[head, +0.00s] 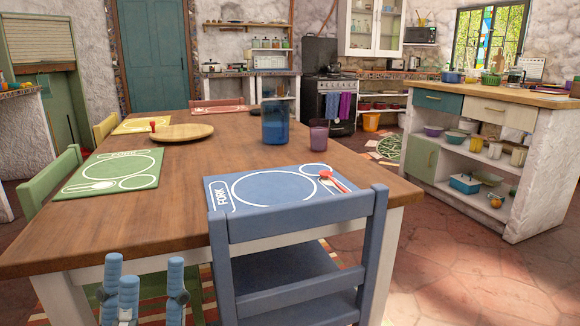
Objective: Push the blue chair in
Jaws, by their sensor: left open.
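The blue chair (302,215) stands at the near side of the wooden table (150,222), its backrest toward me. Its seat (290,280) shows through the open back, and the front of the seat reaches toward the table edge. How far it is under the table I cannot tell. My left gripper (142,290) is at the bottom left, in front of the table's near edge. Its blue fingers are apart and hold nothing, and it is left of the chair without touching it. My right gripper is not in view.
Green (50,185), yellow (104,128) and red (218,103) chairs stand around the table. Placemats, a wooden board (180,133), a blue pitcher (275,122) and a purple cup (318,138) are on it. Floor right of the chair is clear up to the white island (545,165).

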